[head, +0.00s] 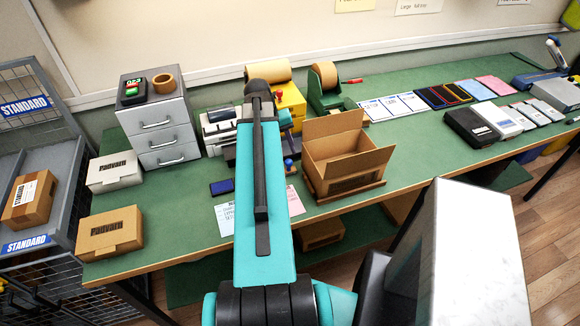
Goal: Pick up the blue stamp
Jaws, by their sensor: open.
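A small blue-topped stamp (289,162) stands on the green bench just right of my arm, close to the left side of an open cardboard box. A dark blue ink pad (221,187) lies on the bench left of my arm. My arm reaches forward over the bench and bends down at its far end. My gripper (288,138) is mostly hidden behind the arm, a little beyond and above the stamp in the picture. It is open. Its fingertips are hard to make out, and I cannot tell whether they touch anything.
The open cardboard box (345,157) stands right of the stamp. Papers (295,201) lie in front. Tape dispensers (326,88), a label printer (217,127) and a grey drawer unit (157,130) stand behind and left. Phones and trays (470,128) fill the right side. Free bench shows front left.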

